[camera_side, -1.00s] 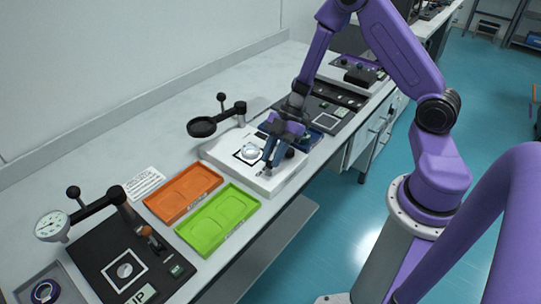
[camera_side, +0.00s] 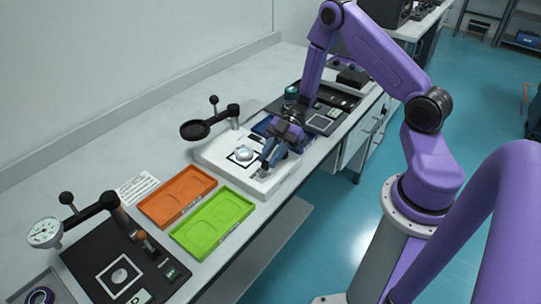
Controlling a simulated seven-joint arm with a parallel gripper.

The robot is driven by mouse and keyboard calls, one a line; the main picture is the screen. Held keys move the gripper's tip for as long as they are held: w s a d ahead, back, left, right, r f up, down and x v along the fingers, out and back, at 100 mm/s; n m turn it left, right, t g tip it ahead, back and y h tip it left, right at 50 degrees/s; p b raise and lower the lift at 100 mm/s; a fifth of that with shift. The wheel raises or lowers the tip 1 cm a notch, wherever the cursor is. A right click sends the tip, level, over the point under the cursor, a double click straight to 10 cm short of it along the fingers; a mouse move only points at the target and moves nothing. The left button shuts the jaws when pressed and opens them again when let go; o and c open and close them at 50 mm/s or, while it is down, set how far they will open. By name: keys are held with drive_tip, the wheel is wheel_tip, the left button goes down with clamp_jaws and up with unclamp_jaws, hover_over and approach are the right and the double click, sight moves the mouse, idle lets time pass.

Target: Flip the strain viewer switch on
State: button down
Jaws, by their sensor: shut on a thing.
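The strain viewer is a white box (camera_side: 222,158) on the bench, with a round dark lens (camera_side: 194,130) on a black arm at its back left. A clear round piece (camera_side: 244,153) lies on the black-framed square on its top. My gripper (camera_side: 266,164) points down at the right front part of the box top. Its fingers are shut on a small part there, which I take to be the switch. The fingers hide most of it, so its position cannot be read.
An orange tray (camera_side: 151,207) and a green tray (camera_side: 182,236) lie left of the white box. A blue tray (camera_side: 262,128) sits close behind my gripper.

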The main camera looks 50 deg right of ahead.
drive_tip(key=c, duration=0.9)
unclamp_jaws()
drive_tip(key=v, duration=1.7)
drive_tip(key=shift+d+r, duration=0.1)
drive_tip(key=shift+d, duration=0.1)
drive_tip(key=shift+a, duration=0.1)
